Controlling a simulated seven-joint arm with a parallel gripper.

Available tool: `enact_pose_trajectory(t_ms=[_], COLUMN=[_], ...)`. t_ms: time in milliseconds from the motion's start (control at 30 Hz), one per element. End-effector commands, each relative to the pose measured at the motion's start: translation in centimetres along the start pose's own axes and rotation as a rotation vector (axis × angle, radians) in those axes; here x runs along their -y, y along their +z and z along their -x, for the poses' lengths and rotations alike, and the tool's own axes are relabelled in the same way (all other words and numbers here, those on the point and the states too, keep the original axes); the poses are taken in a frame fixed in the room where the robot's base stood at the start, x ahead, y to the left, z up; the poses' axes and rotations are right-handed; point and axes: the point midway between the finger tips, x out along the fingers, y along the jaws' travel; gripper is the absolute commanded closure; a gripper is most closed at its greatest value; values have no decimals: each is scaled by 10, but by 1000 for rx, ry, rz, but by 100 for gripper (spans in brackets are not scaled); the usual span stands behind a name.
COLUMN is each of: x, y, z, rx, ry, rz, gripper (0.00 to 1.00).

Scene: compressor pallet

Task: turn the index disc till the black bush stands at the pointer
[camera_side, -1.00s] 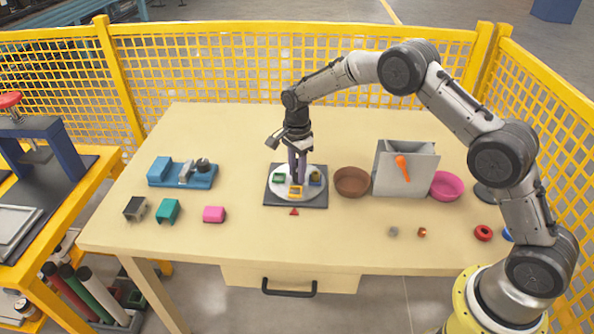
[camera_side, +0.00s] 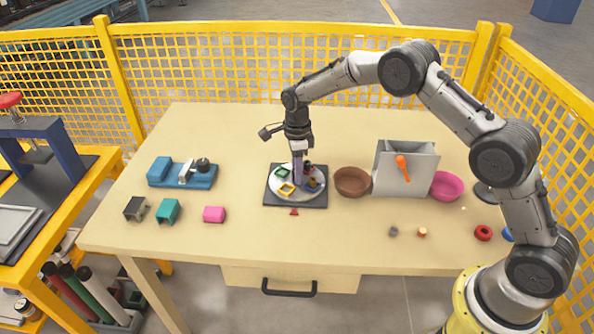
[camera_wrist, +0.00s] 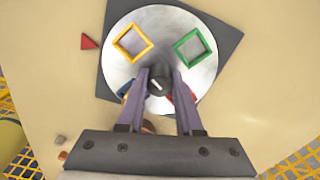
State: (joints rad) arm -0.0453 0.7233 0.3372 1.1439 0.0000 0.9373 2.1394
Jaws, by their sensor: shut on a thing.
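The round grey index disc (camera_side: 274,184) lies on a dark square plate (camera_side: 316,202). A red triangular pointer (camera_side: 294,211) sits at its front edge and shows at the left in the wrist view (camera_wrist: 88,42). My gripper (camera_wrist: 159,82) points down and is shut on the disc's black central knob (camera_wrist: 158,78). A yellow frame (camera_side: 286,189) lies nearest the pointer, slightly left of it. A green frame (camera_wrist: 194,47) is further round. A blue frame (camera_side: 312,184) and a red frame (camera_wrist: 185,102) are partly hidden by my fingers. I cannot make out the black bush clearly.
A brown bowl (camera_side: 352,182), a grey bin (camera_side: 402,176) and a pink bowl (camera_side: 445,186) stand right of the disc. A blue fixture (camera_side: 182,174) and black, teal and pink blocks (camera_side: 214,214) lie left. Small parts lie front right. The table's front middle is clear.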

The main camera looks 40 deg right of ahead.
Motion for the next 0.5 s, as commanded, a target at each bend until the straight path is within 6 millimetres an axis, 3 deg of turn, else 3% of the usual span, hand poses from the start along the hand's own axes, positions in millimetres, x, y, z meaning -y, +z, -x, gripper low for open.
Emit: enact_pose_trajectory(t_ms=[500], x=[2], y=[0], z=[3], rx=[2], ry=[-5], rz=[-258], gripper=[100])
